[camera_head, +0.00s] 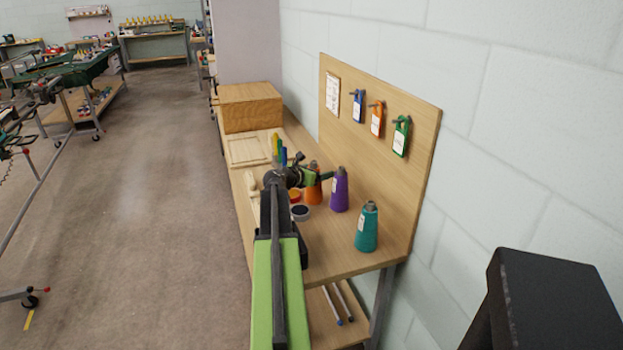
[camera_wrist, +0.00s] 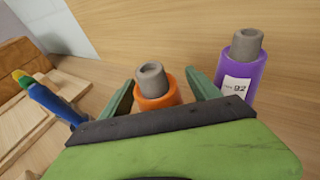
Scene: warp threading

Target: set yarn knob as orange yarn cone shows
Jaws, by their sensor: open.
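The orange yarn cone (camera_head: 314,193) stands upright on the bench, partly behind my gripper. In the wrist view the orange cone (camera_wrist: 156,92) has a grey tip and sits between my fingers; its lower part is hidden and no label on it shows. My gripper (camera_head: 317,178) is open, with one green finger on each side of the cone in the wrist view (camera_wrist: 161,82). I cannot tell whether a finger touches it. I cannot make out a yarn knob for certain.
A purple cone (camera_head: 339,191) with a label (camera_wrist: 237,89) stands close right; a teal cone (camera_head: 367,228) stands nearer. Small round pots (camera_head: 300,213) lie beside my arm. Blue, orange and green tags (camera_head: 401,137) and a paper sheet (camera_head: 332,94) hang on the backboard. A wooden box (camera_head: 250,107) stands behind.

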